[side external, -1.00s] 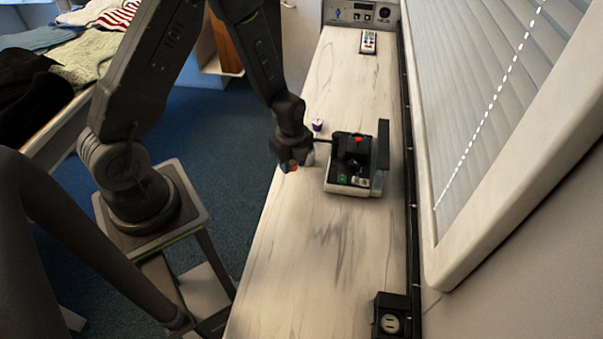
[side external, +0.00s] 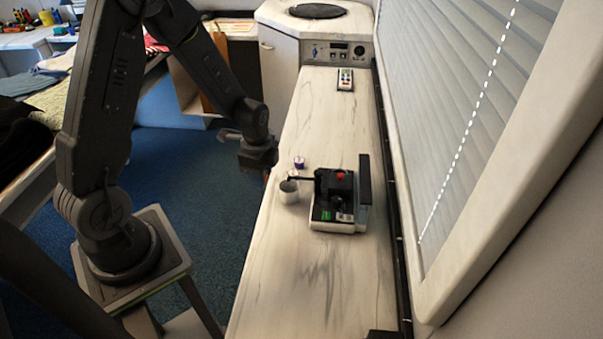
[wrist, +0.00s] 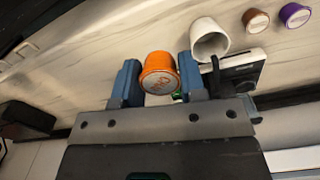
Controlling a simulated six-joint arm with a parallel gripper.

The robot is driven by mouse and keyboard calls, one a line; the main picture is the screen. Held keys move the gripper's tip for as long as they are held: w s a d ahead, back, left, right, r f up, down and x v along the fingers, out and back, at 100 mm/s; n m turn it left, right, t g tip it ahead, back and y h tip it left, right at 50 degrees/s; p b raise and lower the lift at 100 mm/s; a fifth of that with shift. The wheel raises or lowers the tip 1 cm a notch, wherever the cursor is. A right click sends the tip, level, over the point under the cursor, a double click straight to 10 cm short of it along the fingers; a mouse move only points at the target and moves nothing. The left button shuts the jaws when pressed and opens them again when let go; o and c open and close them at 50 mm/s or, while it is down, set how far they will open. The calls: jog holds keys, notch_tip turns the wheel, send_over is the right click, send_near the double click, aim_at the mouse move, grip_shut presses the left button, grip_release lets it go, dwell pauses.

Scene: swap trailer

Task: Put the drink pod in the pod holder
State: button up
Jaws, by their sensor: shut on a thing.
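The orange drink pod (wrist: 159,73) sits between the blue fingers of my gripper (wrist: 158,80) in the wrist view, its lettered lid toward the camera. In the side view my gripper (side external: 264,170) is shut and hangs up and left of the coffee machine; the pod there is mostly hidden. An open white cup (side external: 289,194) with a dark handle, apparently the pod holder, is beside the machine's left side. It also shows in the wrist view (wrist: 208,40), right of the held pod and apart from it, its dark opening visible.
The black-topped coffee machine (side external: 337,202) stands on the pale counter (side external: 290,270). A purple pod (side external: 299,162) stands behind the cup; a brown pod (wrist: 256,20) shows in the wrist view. The window blind bounds the right.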

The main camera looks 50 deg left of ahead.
jog(key=shift+w+d+r+n, duration=1.45)
jog(key=shift+w+d+n, duration=1.4)
jog(key=shift+n, duration=2.75)
jog(key=w+a+r+n, duration=0.2)
jog(key=w+a+n, duration=0.2)
jog(key=w+a, duration=0.7)
jog(key=shift+n, duration=0.3)
jog(key=w+d+f, duration=0.2)
jog(key=d, duration=0.1)
jog(key=w+d+f, duration=0.2)
jog(key=d, duration=0.1)
jog(key=w+d+f, duration=0.2)
jog(key=d+f, duration=0.1)
jog(key=d, duration=0.1)
jog(key=shift+w+d, duration=0.1)
jog(key=shift+w, duration=0.15)
jog(key=shift+f, duration=2.05)
